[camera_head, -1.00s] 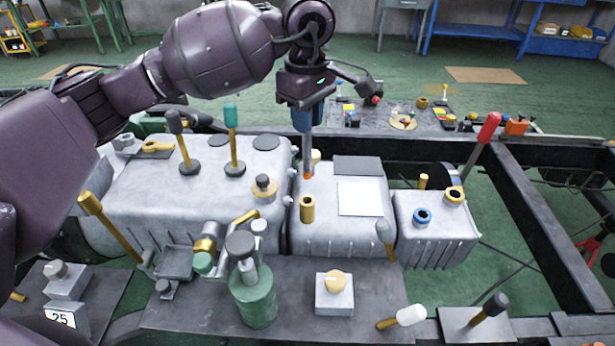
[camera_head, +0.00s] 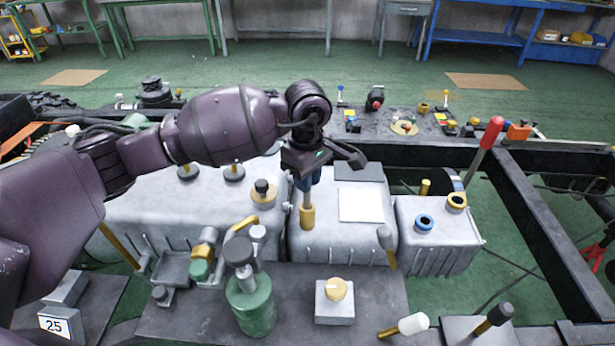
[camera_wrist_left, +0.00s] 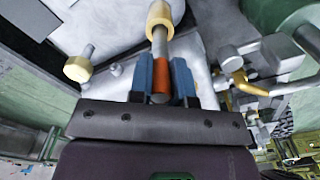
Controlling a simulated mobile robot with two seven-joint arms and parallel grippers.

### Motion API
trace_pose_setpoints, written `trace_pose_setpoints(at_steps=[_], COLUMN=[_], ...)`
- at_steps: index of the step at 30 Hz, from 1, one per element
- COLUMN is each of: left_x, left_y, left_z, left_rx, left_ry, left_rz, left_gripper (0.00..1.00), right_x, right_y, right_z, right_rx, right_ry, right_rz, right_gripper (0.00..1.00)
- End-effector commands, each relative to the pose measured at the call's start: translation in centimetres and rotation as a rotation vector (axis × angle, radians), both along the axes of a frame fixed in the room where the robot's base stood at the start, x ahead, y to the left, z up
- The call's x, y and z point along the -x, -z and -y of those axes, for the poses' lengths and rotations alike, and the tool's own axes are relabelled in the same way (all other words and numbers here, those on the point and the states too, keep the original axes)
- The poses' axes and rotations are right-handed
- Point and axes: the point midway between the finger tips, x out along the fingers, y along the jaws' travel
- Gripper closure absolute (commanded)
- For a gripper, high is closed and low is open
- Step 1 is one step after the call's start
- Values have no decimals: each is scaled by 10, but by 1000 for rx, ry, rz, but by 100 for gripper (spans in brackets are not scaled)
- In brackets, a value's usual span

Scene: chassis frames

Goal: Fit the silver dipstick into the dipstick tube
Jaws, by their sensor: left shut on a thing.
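The silver dipstick (camera_head: 307,197) is upright under my left gripper (camera_head: 308,182). The blue fingers are shut on it, also in the left wrist view (camera_wrist_left: 161,84), with its orange band (camera_wrist_left: 162,78) between them. The brass dipstick tube (camera_head: 307,217) stands on the grey engine block, directly below the gripper. In the wrist view the silver rod (camera_wrist_left: 160,42) runs to the mouth of the tube (camera_wrist_left: 160,14) and lines up with it. The rod's lower end is hidden at the mouth, so how deep it sits cannot be told. My right gripper is out of view.
A white plate (camera_head: 361,205) lies right of the tube. A knobbed gold cap (camera_head: 263,191) stands to its left. A green bottle (camera_head: 252,303) and a grey block with a yellow knob (camera_head: 335,302) stand in front. A red-handled lever (camera_head: 484,150) rises at right.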

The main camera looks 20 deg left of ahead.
Motion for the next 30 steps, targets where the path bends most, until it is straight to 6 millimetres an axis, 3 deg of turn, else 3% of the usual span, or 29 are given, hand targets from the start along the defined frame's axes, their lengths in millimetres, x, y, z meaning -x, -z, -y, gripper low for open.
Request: trace_pose_setpoints(at_steps=[11, 12, 16, 25, 30], left_x=[0, 0, 0, 0, -1], left_y=[3, 2, 1, -1, -16], left_z=[0, 0, 0, 0, 0], left_rx=[0, 0, 0, 0, -1], left_ry=[0, 0, 0, 0, 0], left_rz=[2, 2, 3, 3, 8], left_gripper=[100, 76, 56, 56, 56], right_x=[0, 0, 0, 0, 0], right_y=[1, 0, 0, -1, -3], right_z=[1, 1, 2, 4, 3], right_rx=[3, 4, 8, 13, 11], right_ry=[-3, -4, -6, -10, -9], right_rz=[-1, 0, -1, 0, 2], right_gripper=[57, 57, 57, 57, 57])
